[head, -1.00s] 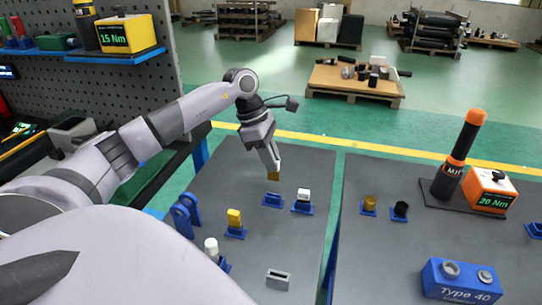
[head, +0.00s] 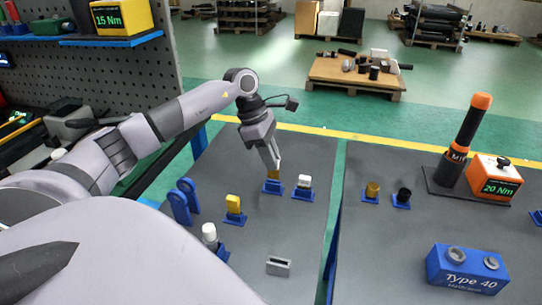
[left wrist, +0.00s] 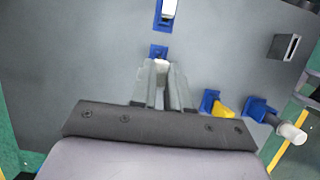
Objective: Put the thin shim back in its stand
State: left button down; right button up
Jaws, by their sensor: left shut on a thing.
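My left gripper (head: 276,163) is shut on the thin shim (head: 274,174), a small gold-brown piece, and points down. The shim is upright, directly over the blue stand (head: 272,188). Its lower end meets the top of the stand in the head view; I cannot tell how deep it sits in the slot. In the left wrist view the fingers (left wrist: 162,70) close around a pale-looking end of the shim (left wrist: 161,64), and part of the blue stand (left wrist: 158,49) shows just beyond. My right gripper is not in view.
Close to the right stands a white piece in a blue stand (head: 303,193). A yellow piece (head: 233,204), a white cylinder (head: 209,232) and blue upright rings (head: 181,204) are to the left. A grey slotted block (head: 278,266) lies in front. Bare table surrounds it.

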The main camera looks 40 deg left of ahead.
pick_arm(q)
jog(key=shift+f, duration=0.1)
jog(key=shift+f+b, duration=1.25)
jog(key=shift+f, duration=0.45)
jog(key=c, duration=1)
grip_release()
jog(key=shift+r, duration=0.1)
jog(key=p+v, duration=0.3)
jog(key=v, duration=0.2)
jog(key=shift+v, duration=3.55)
